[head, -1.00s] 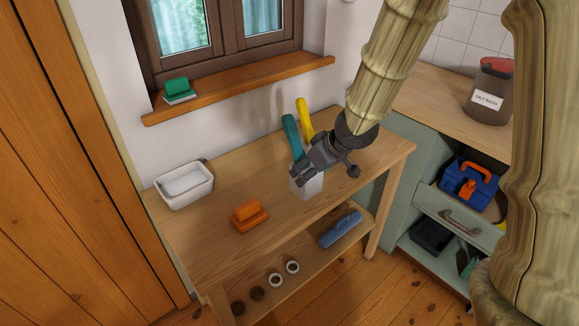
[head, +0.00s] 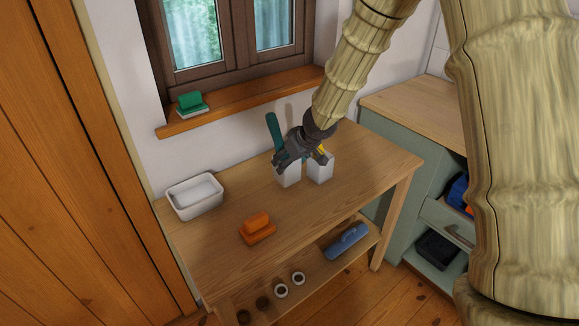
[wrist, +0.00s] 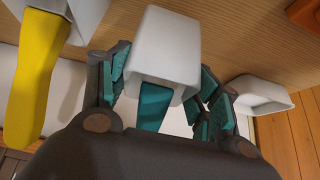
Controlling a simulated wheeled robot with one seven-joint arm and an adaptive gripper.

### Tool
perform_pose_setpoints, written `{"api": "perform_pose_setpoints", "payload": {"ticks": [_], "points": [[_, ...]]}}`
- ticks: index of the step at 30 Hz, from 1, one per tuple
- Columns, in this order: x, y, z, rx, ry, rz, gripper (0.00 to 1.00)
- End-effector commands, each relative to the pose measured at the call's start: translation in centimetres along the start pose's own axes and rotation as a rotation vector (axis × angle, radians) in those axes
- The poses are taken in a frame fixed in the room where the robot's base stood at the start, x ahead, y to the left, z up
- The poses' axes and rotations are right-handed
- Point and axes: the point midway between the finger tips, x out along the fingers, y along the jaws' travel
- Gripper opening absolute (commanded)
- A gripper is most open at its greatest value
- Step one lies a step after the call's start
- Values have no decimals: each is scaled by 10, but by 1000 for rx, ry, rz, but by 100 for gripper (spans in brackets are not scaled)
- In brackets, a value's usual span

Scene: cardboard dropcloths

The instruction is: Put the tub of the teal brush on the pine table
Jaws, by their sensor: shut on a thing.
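The white tub (head: 289,176) of the teal brush is between my gripper's fingers in the head view. The teal brush (head: 273,130) stands up out of it with its handle rising past the gripper. My gripper (head: 288,158) is shut on this tub above the light wood table (head: 215,245). I cannot tell whether the tub's base touches the tabletop. In the wrist view the tub (wrist: 172,45) sits between the teal finger pads, with the teal handle (wrist: 155,105) below its mouth. A second white tub (head: 320,168) with a yellow brush (wrist: 30,70) is close on the right in the head view.
A green cabinet (head: 410,150) stands right. The table's right end is clear.

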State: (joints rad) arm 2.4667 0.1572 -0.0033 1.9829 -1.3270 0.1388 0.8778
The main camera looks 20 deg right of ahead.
Motion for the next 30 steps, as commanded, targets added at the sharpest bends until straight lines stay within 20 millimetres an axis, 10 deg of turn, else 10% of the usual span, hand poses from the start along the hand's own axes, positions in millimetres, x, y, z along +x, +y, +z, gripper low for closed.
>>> {"api": "perform_pose_setpoints", "payload": {"ticks": [24,25,30], "points": [[35,1,16,0,1,1,34],[36,1,16,0,0,1,64],[35,1,16,0,0,1,84]]}}
